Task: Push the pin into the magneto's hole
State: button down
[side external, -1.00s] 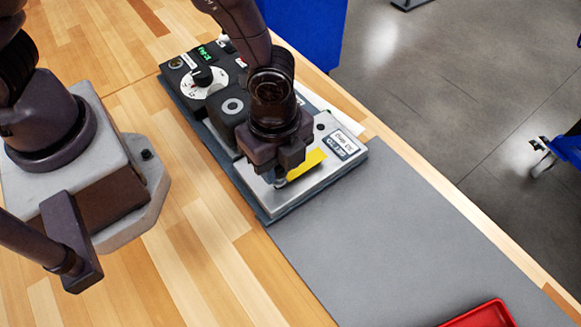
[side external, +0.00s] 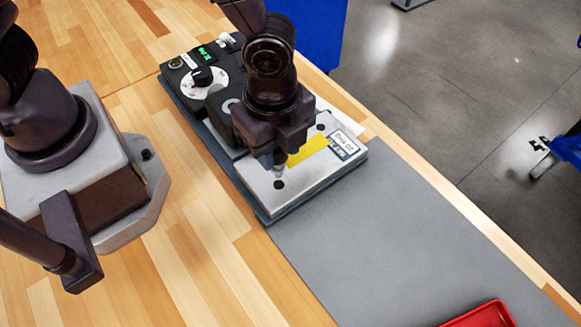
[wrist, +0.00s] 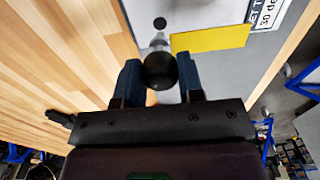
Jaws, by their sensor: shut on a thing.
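The magneto (side external: 295,180) is a silver plate-topped block with a yellow label and a white tag, lying on the grey mat. A dark round hole (side external: 278,184) shows near its front left end; in the wrist view the hole (wrist: 160,23) lies just beyond the pin's tip. My gripper (side external: 276,160) is over the plate, behind that hole. In the wrist view my gripper (wrist: 160,75) is shut on the pin (wrist: 161,71), whose round black knob sits between the fingers. Its pale shank points toward the hole but is apart from it in the picture. The tip's height is unclear.
A black control unit (side external: 193,95) with a white dial and green display stands behind the magneto. Another dark hole (side external: 320,127) is near the plate's far edge. A red tray (side external: 485,314) lies at lower right. The grey mat (side external: 390,220) between is clear.

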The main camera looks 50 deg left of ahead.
jog(key=w+a+r+n, duration=0.2)
jog(key=a+r, duration=0.2)
jog(key=a, duration=0.3)
jog(key=w+a+r+n, duration=0.2)
jog(key=a+r+n, duration=0.15)
jog(key=a, duration=0.35)
jog(key=shift+m, duration=0.45)
jog(key=shift+s+a+f, duration=0.3)
jog(key=shift+s+f, duration=0.5)
jog(key=shift+f, duration=0.1)
jog(key=shift+s+a+f, duration=0.25)
jog(key=shift+s+f, duration=0.5)
jog(key=shift+f, duration=0.15)
jog(key=shift+f, duration=0.6)
jog(key=shift+f, duration=0.35)
jog(key=shift+f, duration=0.45)
jog(key=shift+f, duration=0.3)
